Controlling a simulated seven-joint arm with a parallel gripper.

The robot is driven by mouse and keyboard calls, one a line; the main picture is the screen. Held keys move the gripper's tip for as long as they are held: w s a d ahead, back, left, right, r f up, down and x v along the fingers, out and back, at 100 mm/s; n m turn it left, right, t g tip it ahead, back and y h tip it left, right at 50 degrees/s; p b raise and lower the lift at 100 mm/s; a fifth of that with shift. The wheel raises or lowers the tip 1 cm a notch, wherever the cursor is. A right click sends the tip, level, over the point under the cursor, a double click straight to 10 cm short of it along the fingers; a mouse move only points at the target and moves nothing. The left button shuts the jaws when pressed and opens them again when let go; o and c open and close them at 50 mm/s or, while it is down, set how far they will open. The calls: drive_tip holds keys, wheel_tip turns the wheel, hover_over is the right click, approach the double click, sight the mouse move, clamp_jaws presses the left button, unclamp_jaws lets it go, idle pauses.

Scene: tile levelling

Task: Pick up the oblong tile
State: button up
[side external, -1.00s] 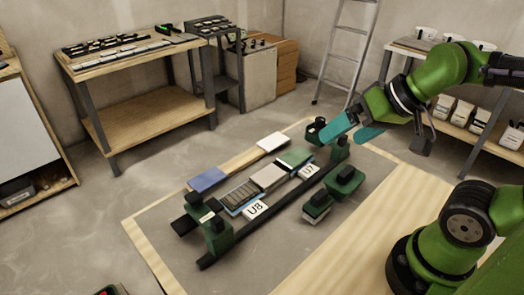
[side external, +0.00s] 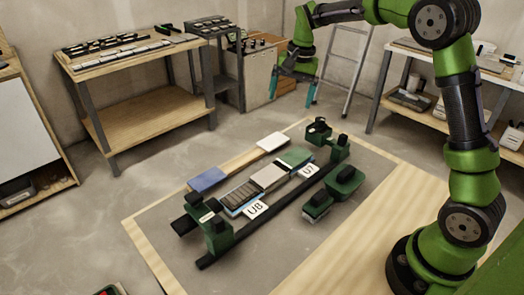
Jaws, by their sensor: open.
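A blue tile (side external: 207,179) and a white tile (side external: 272,142) lie apart on a pale wooden strip behind the dark rail frame. Both look longer than wide, so I cannot tell for sure which is the oblong tile. In the frame lie a green tile (side external: 295,158), a pale grey tile (side external: 269,176) and a dark ribbed piece (side external: 242,194). My gripper (side external: 292,92) is open and empty, its teal fingers pointing down. It is high up, behind and above the white tile in the picture, touching nothing.
The dark rail frame (side external: 258,228) has green end blocks and labels U8 (side external: 256,209) and U7 (side external: 308,170). Green blocks with black knobs (side external: 345,183) stand at its right. A workbench (side external: 130,55) and a ladder (side external: 347,60) are behind. The grey board's front is clear.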

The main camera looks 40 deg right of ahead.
drive_tip(key=w+d+f+m+g, duration=0.1)
drive_tip(key=w+d+f+m, duration=0.25)
drive_tip(key=w, duration=0.25)
drive_tip(key=m, duration=0.3)
hover_over(272, 141)
drive_tip(key=d, duration=0.1)
drive_tip(key=shift+g+h, duration=0.3)
drive_tip(key=f, duration=0.9)
drive_tip(key=shift+s, duration=0.3)
drive_tip(key=shift+w+a+f, duration=0.1)
drive_tip(key=shift+a+f, duration=0.05)
drive_tip(key=shift+f, duration=0.8)
drive_tip(key=shift+w+a+f, duration=0.1)
drive_tip(key=shift+a+f, duration=0.1)
drive_tip(key=shift+f, duration=0.7)
drive_tip(key=shift+w+a+f, duration=0.1)
drive_tip(key=shift+a+f, duration=0.05)
drive_tip(key=shift+f, duration=0.8)
drive_tip(key=c, duration=0.9)
